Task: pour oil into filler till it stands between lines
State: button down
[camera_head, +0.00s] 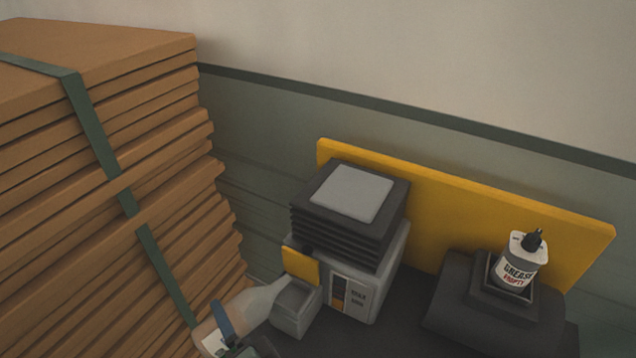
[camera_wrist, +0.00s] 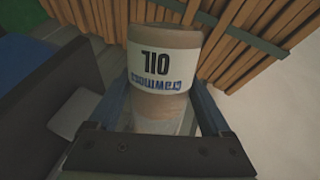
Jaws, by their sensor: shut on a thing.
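My gripper (camera_head: 222,322) is shut on the oil bottle (camera_head: 258,304), low in the head view. The bottle is tilted, its pale neck pointing up-right in the picture to the grey filler cup (camera_head: 294,316). The neck end is at the cup's mouth; I cannot tell whether oil is flowing. The yellow filler lid (camera_head: 300,266) stands open. A narrow gauge (camera_head: 338,293) on the pump's front shows dark and orange parts; its lines are too small to read. In the wrist view the bottle (camera_wrist: 164,58), labelled OIL, sits between the fingers (camera_wrist: 158,108).
The grey pump unit (camera_head: 375,272) has a dark ribbed top. A yellow panel (camera_head: 440,215) rises behind. A tall strapped stack of brown slabs (camera_head: 110,190) fills the left.

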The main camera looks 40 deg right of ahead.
jog(key=shift+r, duration=0.15)
jog(key=shift+r+p, duration=0.4)
jog(key=shift+p, duration=0.4)
jog(key=shift+m, duration=0.3)
jog(key=shift+f, duration=0.1)
dwell(1.9)
jog(key=shift+a+r, duration=0.1)
jog(key=shift+r, duration=0.2)
jog(key=shift+r, duration=0.1)
dwell(2.4)
